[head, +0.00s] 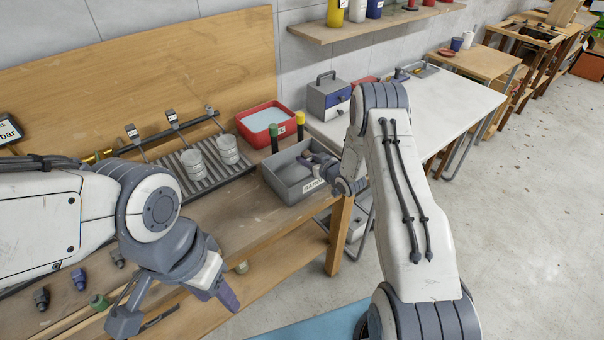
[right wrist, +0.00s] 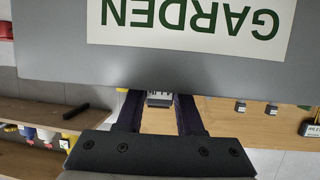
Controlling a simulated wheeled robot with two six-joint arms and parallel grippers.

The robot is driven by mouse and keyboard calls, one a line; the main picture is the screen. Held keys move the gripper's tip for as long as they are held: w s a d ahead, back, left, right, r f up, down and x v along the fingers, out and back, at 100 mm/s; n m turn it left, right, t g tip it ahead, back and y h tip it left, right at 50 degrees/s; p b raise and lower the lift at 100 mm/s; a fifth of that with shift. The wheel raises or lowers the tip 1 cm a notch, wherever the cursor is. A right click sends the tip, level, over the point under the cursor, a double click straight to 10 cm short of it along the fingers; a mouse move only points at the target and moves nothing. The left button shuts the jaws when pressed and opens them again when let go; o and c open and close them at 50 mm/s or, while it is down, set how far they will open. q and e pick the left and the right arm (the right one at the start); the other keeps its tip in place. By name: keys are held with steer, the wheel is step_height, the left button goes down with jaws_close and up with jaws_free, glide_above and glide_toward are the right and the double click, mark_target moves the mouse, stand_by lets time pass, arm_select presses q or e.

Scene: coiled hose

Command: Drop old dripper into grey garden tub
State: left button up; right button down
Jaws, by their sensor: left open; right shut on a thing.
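The grey garden tub (head: 284,186) sits at the right end of the wooden bench. Its label reads GARDEN, upside down in the right wrist view (right wrist: 190,58). My right gripper (head: 318,166) is over the tub, its fingertips (right wrist: 160,95) passing behind the rim. It is shut on a small piece I take for the old dripper; a pale, dark-marked bit (right wrist: 160,99) shows between the fingers. The rim hides the rest, so its shape is unclear. My left gripper (head: 176,304) is open and empty at the bench's front edge.
A red bin (head: 250,136) stands behind the tub, with green-topped and yellow-topped dark posts (head: 274,140) close by. Several small coloured fittings (head: 80,279) lie at the front left.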

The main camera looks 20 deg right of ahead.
steer(key=shift+c, duration=2.3)
jaws_free()
steer(key=shift+s+r, duration=0.1)
steer(key=b+v, duration=0.2)
steer(key=v, duration=0.8)
steer(key=shift+r, duration=0.1)
